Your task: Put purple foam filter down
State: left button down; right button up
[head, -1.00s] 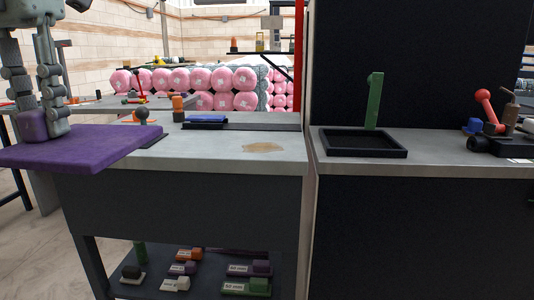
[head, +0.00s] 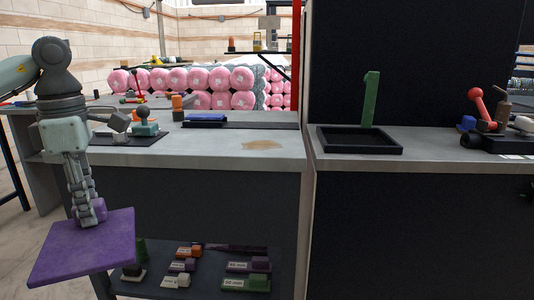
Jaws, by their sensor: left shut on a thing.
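The purple foam filter (head: 82,252) is a flat square pad with a small purple block handle (head: 97,211) on top. It is at the lower left of the head view, in front of the workbench and below the level of its top. My left gripper (head: 92,212) points down and is shut on the block handle. The pad hangs tilted a little in the picture and partly covers the left end of the lower shelf. My right gripper is not in view.
The grey workbench top (head: 220,148) has free room in the middle. A blue item (head: 205,120) lies at its back. The lower shelf (head: 205,290) holds several small labelled blocks. A black tray (head: 360,146) with a green post (head: 371,100) stands on the right bench.

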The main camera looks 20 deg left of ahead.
aim_at(131, 234)
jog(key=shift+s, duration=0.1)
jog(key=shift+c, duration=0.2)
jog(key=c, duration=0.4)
pick_arm(q)
jog(key=w+d+f+m, duration=0.6)
jog(key=d+f+m, duration=0.3)
jog(key=d+m, duration=0.4)
jog(key=w+d+f+m, duration=0.6)
jog(key=d+f+m, duration=0.3)
jog(key=d+m, duration=0.4)
jog(key=shift+f+m, duration=0.4)
jog(key=shift+m, duration=0.3)
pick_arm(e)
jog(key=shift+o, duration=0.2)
